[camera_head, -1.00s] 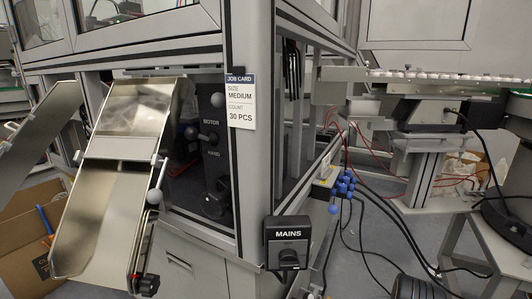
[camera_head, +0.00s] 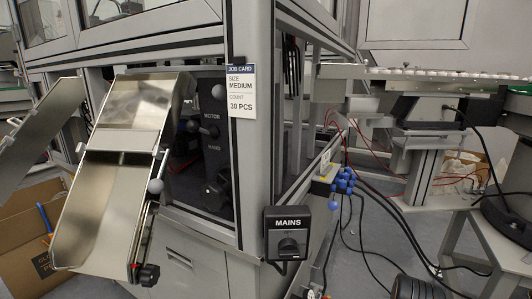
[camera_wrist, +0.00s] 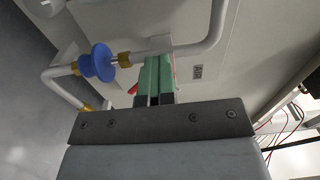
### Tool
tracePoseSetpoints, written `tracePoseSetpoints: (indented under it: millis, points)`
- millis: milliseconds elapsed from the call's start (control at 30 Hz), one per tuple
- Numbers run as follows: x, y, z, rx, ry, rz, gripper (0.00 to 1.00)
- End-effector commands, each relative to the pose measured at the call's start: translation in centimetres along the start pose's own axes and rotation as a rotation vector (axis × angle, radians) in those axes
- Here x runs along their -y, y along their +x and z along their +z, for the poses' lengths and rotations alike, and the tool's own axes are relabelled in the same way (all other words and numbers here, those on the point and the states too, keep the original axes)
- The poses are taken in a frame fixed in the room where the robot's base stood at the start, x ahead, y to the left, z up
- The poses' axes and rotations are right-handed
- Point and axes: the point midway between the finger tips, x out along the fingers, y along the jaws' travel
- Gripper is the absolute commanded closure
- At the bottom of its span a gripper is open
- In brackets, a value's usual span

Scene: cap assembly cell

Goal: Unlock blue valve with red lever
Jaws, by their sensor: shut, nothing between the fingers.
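My gripper (camera_wrist: 157,60) has green fingers and is shut and empty. It points toward the pale panel and the pipe. Small parts of the red lever (camera_wrist: 133,89) show at the left edge of the fingers, with another bit of red at their right edge. The fingers hide most of it, so I cannot tell its angle or whether they touch it. My gripper is not visible in the head view.
An AIR label (camera_wrist: 197,71) is on the panel. In the head view, a black MAINS switch box (camera_head: 287,233) is on the cabinet corner, beside several blue knobs (camera_head: 343,187) and loose cables. A metal chute (camera_head: 104,205) juts out at left.

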Motion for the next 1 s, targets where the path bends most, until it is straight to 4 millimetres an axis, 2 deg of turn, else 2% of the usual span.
tracePoseSetpoints:
  millis: [33,67,1000]
  points:
    - [-1.2,1.0,0.5,0.019,0.012,0.017,1.00]
    - [-1.2,1.0,0.5,0.019,0.013,0.017,1.00]
    - [-1.4,1.0,1.8,0.031,0.016,0.016,1.00]
